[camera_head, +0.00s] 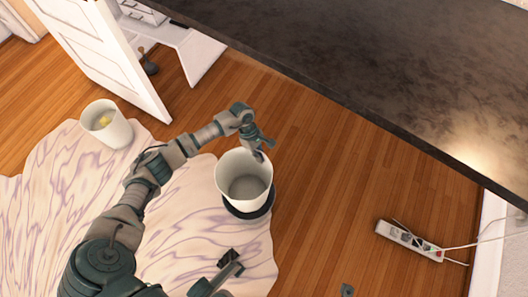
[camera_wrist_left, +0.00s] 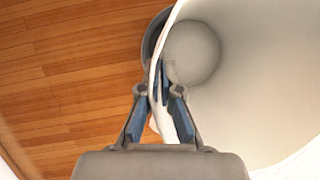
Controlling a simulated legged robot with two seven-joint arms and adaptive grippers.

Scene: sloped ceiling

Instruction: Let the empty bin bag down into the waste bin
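The empty bin bag (camera_head: 231,190) looks like a white, open-topped, bucket-shaped liner. Its inside and round bottom show in the left wrist view (camera_wrist_left: 250,95). The waste bin (camera_head: 250,212) appears as a dark round rim around and below the bag's lower part; how deep the bag sits in it is hidden. My left gripper (camera_head: 261,153) is at the bag's far right rim. In the left wrist view its fingers (camera_wrist_left: 163,95) are closed on the bag's wall, one on each side. My right gripper (camera_head: 232,262) is below the bin, apart from it; its finger gap is unclear.
A dark counter (camera_head: 400,80) runs across the upper right. A power strip (camera_head: 409,240) with cables lies at right. Wood floor (camera_head: 320,190) between is clear.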

